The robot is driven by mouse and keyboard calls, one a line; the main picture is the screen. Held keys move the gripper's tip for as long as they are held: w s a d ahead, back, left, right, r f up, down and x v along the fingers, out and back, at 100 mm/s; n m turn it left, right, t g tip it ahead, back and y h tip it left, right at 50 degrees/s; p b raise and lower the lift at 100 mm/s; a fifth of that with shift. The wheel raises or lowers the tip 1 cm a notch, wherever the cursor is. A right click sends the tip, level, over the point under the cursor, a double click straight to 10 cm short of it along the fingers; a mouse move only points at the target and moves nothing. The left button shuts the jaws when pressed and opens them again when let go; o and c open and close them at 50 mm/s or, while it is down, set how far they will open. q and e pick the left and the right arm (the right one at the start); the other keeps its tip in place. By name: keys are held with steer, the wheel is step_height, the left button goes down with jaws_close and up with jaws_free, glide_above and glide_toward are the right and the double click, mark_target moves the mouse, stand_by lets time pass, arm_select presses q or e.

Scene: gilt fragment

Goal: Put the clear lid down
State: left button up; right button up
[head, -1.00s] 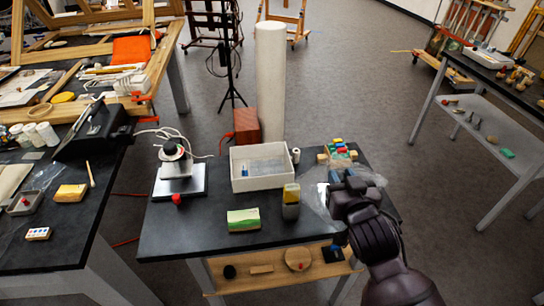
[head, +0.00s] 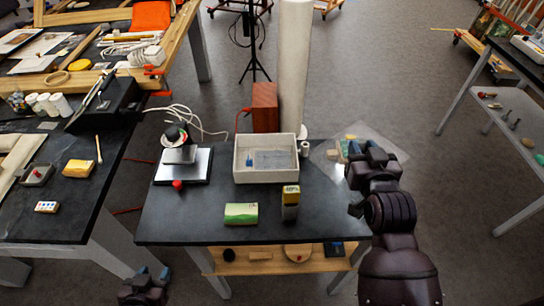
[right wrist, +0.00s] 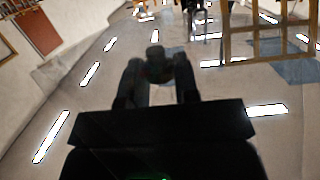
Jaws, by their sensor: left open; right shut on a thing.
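The clear lid (head: 385,137) is a thin see-through sheet, seen at the back right corner of the black table (head: 250,222) in the head view. My right gripper (head: 366,153) is shut on it. The lid appears held above the table corner, partly past its edge; its exact height is hard to tell. In the right wrist view, my right gripper (right wrist: 157,75) has a dark, rounded part between its fingers; the clear sheet itself is hard to make out there. My left gripper (head: 151,276) is open and empty at the bottom left, in front of the table.
A white open box (head: 238,163) stands on the table. Coloured blocks (head: 341,150) show behind the lid. The table's front right is bare.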

step_height(320, 180, down, 2)
steer(key=b, duration=0.3)
steer(key=shift+f, duration=0.15)
steer(key=shift+f+b, duration=0.3)
steer(key=shift+f, duration=0.1)
arm_select(q)
steer(key=shift+w+d+f+t, duration=0.15)
steer(key=shift+w+f, duration=0.1)
steer(key=shift+w, duration=0.25)
steer(key=shift+w+f+t, duration=0.15)
steer(key=shift+w+f, duration=0.1)
steer(key=shift+w, duration=0.2)
steer(key=shift+s, duration=0.1)
